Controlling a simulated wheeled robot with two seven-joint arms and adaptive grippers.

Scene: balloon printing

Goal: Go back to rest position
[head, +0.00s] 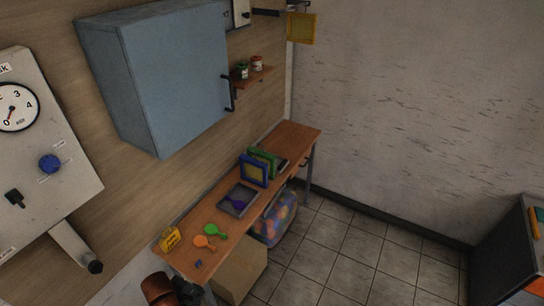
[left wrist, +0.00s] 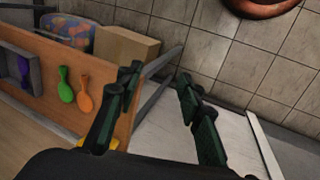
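My left gripper (left wrist: 158,80) is open in the left wrist view, its two dark fingers wide apart with nothing between them. It is above the near end of the wooden workbench, and a white surface and tiled floor show past the fingers. In the head view a dark shape at the bottom edge may be part of this gripper, but I cannot tell its fingers there. My right gripper is in neither view.
The workbench (head: 268,152) carries a grey tray (head: 227,206) with a purple balloon, a green balloon (head: 210,230), an orange balloon (head: 201,241) and frames (head: 247,177). A cardboard box (head: 240,270) stands below. A blue cabinet (head: 175,85) and gauge panel (head: 40,150) are on the wall.

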